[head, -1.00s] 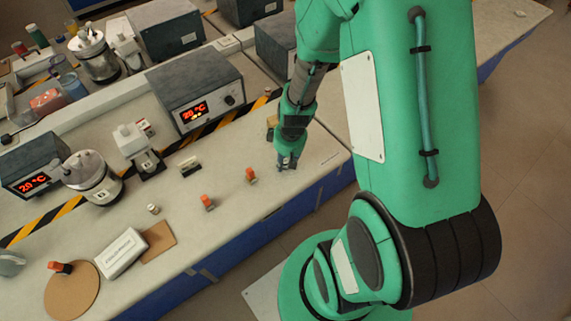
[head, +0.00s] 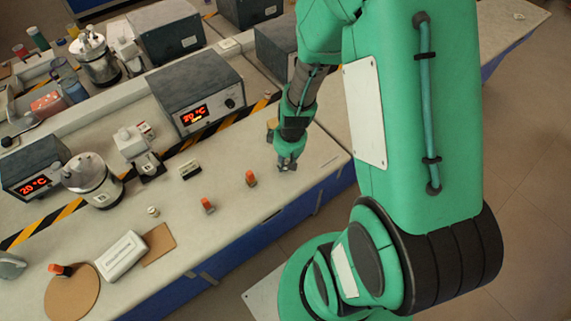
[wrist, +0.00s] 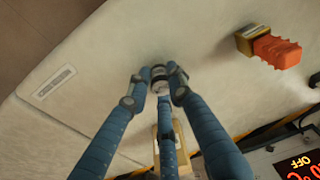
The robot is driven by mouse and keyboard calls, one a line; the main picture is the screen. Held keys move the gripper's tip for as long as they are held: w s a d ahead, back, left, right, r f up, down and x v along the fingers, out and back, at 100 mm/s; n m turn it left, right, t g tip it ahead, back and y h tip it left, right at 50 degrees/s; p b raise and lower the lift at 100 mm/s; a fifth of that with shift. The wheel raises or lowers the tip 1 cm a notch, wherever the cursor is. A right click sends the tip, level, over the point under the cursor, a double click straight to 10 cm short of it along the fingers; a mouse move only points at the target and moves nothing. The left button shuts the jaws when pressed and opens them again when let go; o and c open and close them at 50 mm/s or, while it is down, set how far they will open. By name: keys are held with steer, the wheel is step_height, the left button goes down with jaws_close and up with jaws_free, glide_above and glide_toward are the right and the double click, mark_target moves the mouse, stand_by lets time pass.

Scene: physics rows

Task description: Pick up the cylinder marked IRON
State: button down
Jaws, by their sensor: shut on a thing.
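My gripper (wrist: 158,78) is closed around a small grey metal cylinder (wrist: 159,84) in the wrist view. The fingers cover much of it, and no marking on it can be read. In the head view my gripper (head: 287,166) is low over the bench near its front right edge, and the held cylinder is hidden or too small to tell there. Another small pale cylinder (head: 153,211) stands on the bench further left. Its marking cannot be read either.
Orange-topped pieces (head: 250,178) (head: 207,205) stand left of my gripper; one with a brass base shows in the wrist view (wrist: 275,50). A wooden block (wrist: 180,145) is close behind the fingers. Heater boxes (head: 195,92) line the back. The bench's front right is bare.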

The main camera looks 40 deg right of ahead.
steer(key=r, duration=0.1)
steer(key=r+p, duration=0.1)
steer(key=r, duration=0.1)
steer(key=shift+s+a, duration=0.15)
steer(key=shift+s, duration=0.2)
steer(key=s+a+p, duration=0.1)
steer(key=s+a, duration=0.1)
steer(key=s, duration=0.5)
steer(key=s+a+r, duration=0.1)
steer(key=s+a, duration=0.1)
steer(key=s, duration=0.5)
steer(key=shift+s+a+p, duration=0.25)
steer(key=shift+a+p, duration=0.1)
steer(key=shift+p, duration=0.05)
